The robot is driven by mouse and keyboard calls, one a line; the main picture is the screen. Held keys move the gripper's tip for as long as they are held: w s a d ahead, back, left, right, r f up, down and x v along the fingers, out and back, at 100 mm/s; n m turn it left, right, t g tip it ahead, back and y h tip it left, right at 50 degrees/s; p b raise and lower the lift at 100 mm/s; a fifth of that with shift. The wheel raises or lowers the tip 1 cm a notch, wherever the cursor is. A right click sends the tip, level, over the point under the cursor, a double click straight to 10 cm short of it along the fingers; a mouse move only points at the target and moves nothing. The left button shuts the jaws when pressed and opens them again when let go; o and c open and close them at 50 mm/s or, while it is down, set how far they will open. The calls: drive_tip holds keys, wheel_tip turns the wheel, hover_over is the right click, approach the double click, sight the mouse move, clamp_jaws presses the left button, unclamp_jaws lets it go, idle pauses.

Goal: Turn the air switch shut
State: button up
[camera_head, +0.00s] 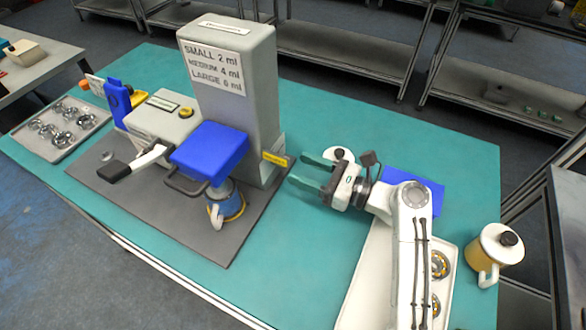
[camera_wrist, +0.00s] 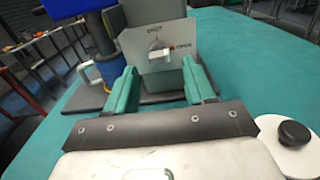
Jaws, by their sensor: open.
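The tall grey machine (camera_head: 232,110) stands on a dark base plate on the teal table.
A blue block (camera_head: 210,150) with a black handle and a yellow-and-blue cup (camera_head: 229,208) are at the machine's front. A white tray (camera_head: 362,295) with metal parts lies under my arm. The table's front middle is clear.

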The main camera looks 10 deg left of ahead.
sight(286, 163)
drive_tip(key=shift+b+x, duration=0.55)
drive_tip(key=shift+x, duration=1.1)
drive_tip(key=shift+c, duration=0.5)
clamp_jaws()
